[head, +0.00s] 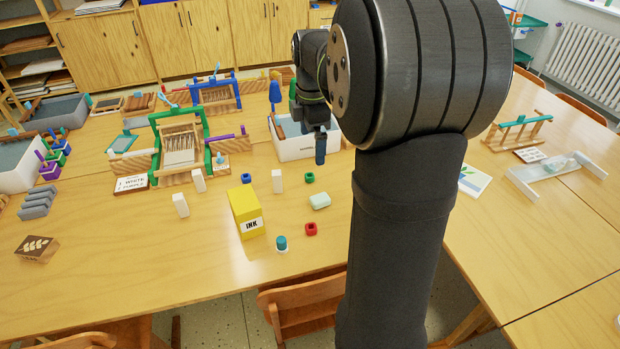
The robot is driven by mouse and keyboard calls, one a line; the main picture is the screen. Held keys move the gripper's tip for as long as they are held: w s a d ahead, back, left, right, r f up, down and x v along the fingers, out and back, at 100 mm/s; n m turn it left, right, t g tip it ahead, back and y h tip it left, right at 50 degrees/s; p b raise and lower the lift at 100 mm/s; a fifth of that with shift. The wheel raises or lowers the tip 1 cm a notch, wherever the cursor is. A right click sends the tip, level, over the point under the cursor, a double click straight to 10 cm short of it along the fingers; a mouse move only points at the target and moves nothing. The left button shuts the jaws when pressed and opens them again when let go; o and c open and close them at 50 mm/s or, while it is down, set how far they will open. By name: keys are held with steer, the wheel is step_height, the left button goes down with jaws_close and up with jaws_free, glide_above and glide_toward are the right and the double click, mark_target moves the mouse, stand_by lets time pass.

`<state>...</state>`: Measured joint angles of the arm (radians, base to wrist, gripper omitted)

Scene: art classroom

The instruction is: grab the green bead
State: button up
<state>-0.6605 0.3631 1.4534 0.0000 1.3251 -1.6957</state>
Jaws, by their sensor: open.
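The green bead (309,178) is a small dark green ring-like piece on the wooden table, in the middle of the head view. My gripper (320,158) hangs just behind and slightly right of the bead in the picture, apart from it and in front of the white box. It is open, with nothing seen between its fingers. The fingers appear nearly edge-on, so the gap between them is hard to see. Nothing covers the bead.
A blue bead (246,178) and a red bead (311,229) lie nearby. A white box (291,150) is behind.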

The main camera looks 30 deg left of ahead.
steer(key=c, duration=0.9)
steer(key=shift+f, duration=0.1)
steer(key=m+t+y, duration=0.5)
steer(key=m, duration=1.3)
glide_toward(310, 181)
steer(key=shift+w+a+f, duration=0.4)
steer(key=shift+w+a, duration=0.2)
steer(key=shift+w+a+f, duration=0.4)
steer(key=shift+w+a, duration=0.25)
steer(key=shift+x, duration=2.65)
